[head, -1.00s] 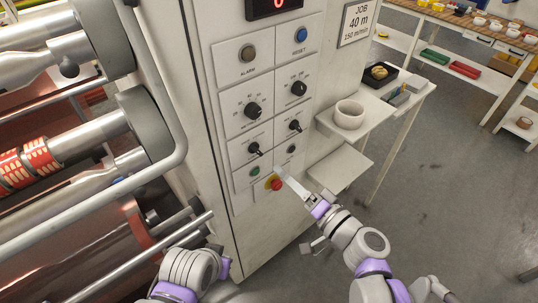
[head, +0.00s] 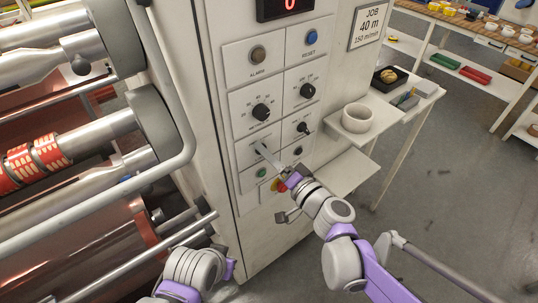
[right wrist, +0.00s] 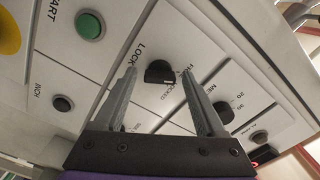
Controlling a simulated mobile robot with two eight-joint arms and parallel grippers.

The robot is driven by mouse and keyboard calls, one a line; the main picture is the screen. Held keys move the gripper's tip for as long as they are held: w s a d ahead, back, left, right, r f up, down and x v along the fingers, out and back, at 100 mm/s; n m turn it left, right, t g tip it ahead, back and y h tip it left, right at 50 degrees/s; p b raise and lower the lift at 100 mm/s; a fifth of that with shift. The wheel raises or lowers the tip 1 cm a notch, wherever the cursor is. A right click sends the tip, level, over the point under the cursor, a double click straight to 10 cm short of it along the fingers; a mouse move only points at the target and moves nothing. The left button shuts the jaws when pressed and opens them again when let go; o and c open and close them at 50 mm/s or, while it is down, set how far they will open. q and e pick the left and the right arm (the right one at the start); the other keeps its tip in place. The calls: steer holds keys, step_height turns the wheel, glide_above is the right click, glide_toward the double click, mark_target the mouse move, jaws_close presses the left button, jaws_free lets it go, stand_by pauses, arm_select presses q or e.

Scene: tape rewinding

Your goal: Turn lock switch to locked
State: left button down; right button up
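The lock switch (right wrist: 159,72) is a black knob on the light panel, with the printed words LOCK and a partly covered LOCKED beside it in the right wrist view. My right gripper (right wrist: 159,80) is open, with one finger on each side of the switch in that view. I cannot tell whether the fingers touch it or which way it points. In the head view my right gripper (head: 260,148) reaches the panel's lower left part and hides the switch.
A green start button (right wrist: 90,25), a black inch button (right wrist: 63,104) and a yellow-based stop button (right wrist: 8,33) sit near the switch. Another black switch (head: 303,128) is to its right. A white bowl (head: 357,117) stands on a side shelf. Metal rollers fill the left side.

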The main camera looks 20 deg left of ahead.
jaws_close()
steer(key=shift+m, duration=0.3)
steer(key=m, duration=1.1)
steer(key=shift+f+b, duration=0.1)
steer(key=shift+b, duration=0.25)
steer(key=shift+m, duration=0.3)
steer(key=shift+o, duration=0.8)
jaws_free()
